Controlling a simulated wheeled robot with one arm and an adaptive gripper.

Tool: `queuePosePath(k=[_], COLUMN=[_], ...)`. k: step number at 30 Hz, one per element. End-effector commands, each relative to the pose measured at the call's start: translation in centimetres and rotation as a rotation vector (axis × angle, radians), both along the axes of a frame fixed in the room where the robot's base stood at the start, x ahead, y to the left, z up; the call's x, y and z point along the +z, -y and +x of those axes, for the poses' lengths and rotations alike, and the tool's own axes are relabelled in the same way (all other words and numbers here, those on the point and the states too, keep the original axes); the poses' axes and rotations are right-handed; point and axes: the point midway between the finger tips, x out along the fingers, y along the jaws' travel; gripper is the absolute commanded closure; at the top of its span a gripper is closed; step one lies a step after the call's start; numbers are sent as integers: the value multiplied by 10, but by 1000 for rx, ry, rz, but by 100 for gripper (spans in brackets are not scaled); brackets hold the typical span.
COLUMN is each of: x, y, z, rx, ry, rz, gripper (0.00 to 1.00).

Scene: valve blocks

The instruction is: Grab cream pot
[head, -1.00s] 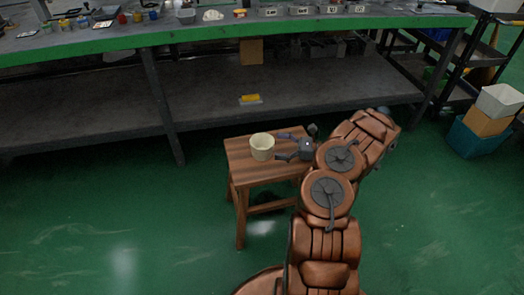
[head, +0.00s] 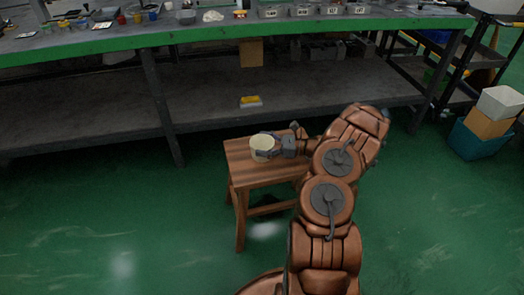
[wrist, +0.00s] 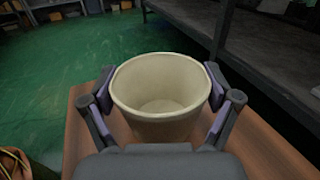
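The cream pot (head: 261,145) stands upright on a small wooden stool. In the wrist view the pot (wrist: 160,97) is in the middle, its open top and empty inside facing me. My gripper (head: 266,145) has reached the pot from the right, with one finger on its far side and one on its near side. In the wrist view my gripper (wrist: 161,82) has its finger pads on either side of the pot, close against the rim. The fingers are spread wide. Whether the pads touch the wall is hard to tell.
The wooden stool (head: 240,165) has bare room left of the pot. Behind it is a long workbench (head: 110,42) with a lower shelf (head: 210,105) holding a yellow-topped block (head: 250,101). Stacked bins (head: 478,137) stand at the right. Green floor lies open around the stool.

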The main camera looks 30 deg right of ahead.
Motion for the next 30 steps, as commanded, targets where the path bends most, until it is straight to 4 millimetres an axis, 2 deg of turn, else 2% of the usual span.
queuePosePath(k=[1, 9, 19, 23, 27, 30], x=[0, 0, 6, 20, 42, 41], y=[0, 0, 0, 0, 1, -4], z=[0, 0, 0, 0, -1, -21], rx=[0, 0, 1, 2, -1, -2], ry=[0, 0, 0, 1, 3, 1], rz=[0, 0, 0, -1, 0, 4], gripper=[22, 49, 49, 49, 49, 49])
